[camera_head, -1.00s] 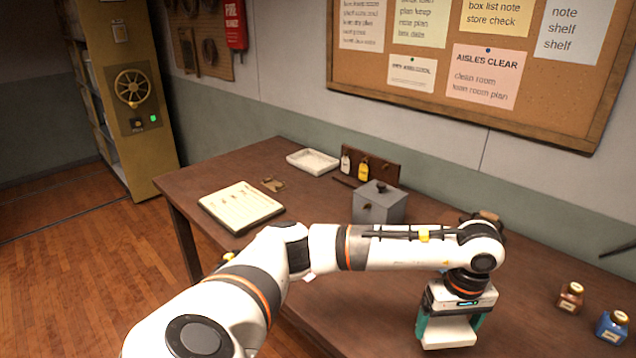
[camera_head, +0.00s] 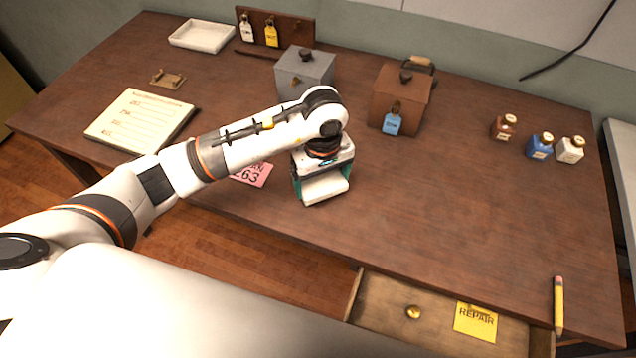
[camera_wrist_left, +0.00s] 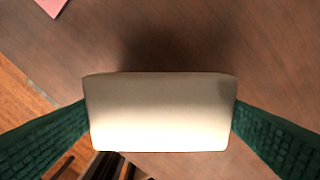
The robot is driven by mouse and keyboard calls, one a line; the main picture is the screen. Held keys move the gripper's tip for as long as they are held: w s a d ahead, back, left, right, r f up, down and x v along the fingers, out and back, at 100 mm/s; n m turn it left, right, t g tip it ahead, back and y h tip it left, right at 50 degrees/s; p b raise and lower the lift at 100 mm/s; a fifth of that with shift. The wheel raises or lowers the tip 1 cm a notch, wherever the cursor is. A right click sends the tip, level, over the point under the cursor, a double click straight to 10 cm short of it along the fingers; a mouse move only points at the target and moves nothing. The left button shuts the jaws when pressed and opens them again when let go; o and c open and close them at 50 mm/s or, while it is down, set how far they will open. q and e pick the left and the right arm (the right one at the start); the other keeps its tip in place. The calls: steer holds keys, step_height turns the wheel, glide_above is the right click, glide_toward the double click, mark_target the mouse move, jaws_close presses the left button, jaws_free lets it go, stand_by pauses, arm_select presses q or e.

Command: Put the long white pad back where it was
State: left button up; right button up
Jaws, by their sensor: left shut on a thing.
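The long white pad (camera_wrist_left: 160,112) is held between the two green fingers of my left gripper in the left wrist view. In the head view the pad (camera_head: 325,188) shows under my left gripper (camera_head: 322,182), above the front middle of the brown desk (camera_head: 450,210). The gripper is shut on the pad's two ends. A shadow on the desk shows beside it in the wrist view; the exact height above the desk is hard to tell. My right gripper is not in view.
An open drawer (camera_head: 385,313) at the front holds a yellow REPAIR note (camera_head: 475,321) and a round brass thing (camera_head: 413,312). A grey box (camera_head: 300,75), a brown box (camera_head: 398,100) and small bottles (camera_head: 541,146) stand behind. A pencil (camera_head: 558,305) lies right. The desk's right middle is clear.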

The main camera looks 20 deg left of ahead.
mark_target(321, 181)
arm_select(q)
step_height(321, 181, down, 4)
steer(key=shift+a+r+p, duration=0.1)
steer(key=shift+p, duration=0.4)
steer(key=shift+f, duration=0.3)
steer(key=o, duration=0.6)
steer(key=shift+o, duration=0.2)
steer(key=shift+r, duration=0.15)
steer(key=shift+w+r, duration=0.1)
steer(key=shift+r, duration=0.15)
step_height(321, 181, up, 12)
steer(key=b, duration=0.3)
steer(key=shift+f, duration=0.2)
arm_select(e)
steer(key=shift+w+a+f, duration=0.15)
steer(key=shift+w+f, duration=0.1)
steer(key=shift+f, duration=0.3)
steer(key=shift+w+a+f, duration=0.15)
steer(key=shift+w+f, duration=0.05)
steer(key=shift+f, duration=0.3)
